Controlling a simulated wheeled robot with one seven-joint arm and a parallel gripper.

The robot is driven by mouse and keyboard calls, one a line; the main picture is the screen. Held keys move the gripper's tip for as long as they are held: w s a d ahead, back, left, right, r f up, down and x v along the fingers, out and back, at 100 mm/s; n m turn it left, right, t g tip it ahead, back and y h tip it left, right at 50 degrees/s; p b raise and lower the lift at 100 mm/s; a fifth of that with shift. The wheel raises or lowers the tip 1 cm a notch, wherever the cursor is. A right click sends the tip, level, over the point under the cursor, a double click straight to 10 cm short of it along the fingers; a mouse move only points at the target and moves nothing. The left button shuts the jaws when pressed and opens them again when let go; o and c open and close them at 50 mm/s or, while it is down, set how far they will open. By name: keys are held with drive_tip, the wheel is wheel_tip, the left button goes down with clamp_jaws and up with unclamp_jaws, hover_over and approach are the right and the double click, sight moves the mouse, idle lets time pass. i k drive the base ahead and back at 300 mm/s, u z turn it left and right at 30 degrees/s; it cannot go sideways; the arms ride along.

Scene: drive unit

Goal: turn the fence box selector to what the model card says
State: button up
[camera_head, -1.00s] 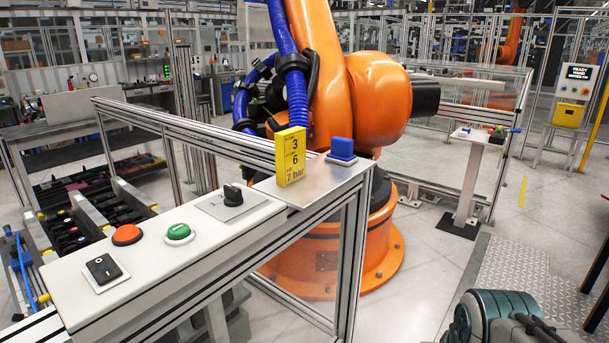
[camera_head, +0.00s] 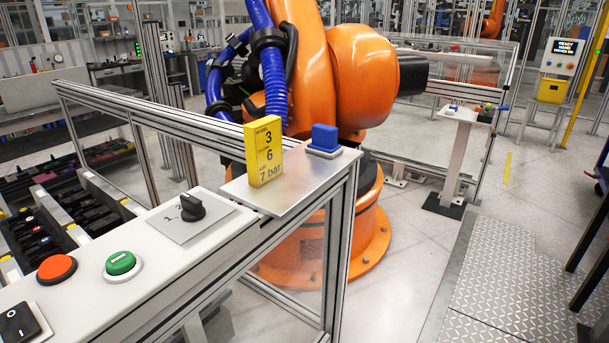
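The fence box (camera_head: 131,243) is a pale panel on the fence rail at the lower left. Its selector (camera_head: 193,208) is a black knob on a grey plate with small marks; its exact setting is too small to tell. The yellow model card (camera_head: 264,152) stands upright on a metal shelf (camera_head: 298,185) right of the selector. My gripper is not in view.
A red button (camera_head: 57,268), a green button (camera_head: 120,264) and a black rocker switch (camera_head: 19,322) share the panel. A blue block (camera_head: 325,139) sits beside the card. A large orange robot (camera_head: 345,75) stands behind the fence.

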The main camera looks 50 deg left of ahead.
sight(193, 211)
drive_tip(key=z, duration=0.05)
drive_tip(key=k, duration=1.05)
drive_tip(key=u, duration=1.3)
drive_tip(key=i, duration=0.55)
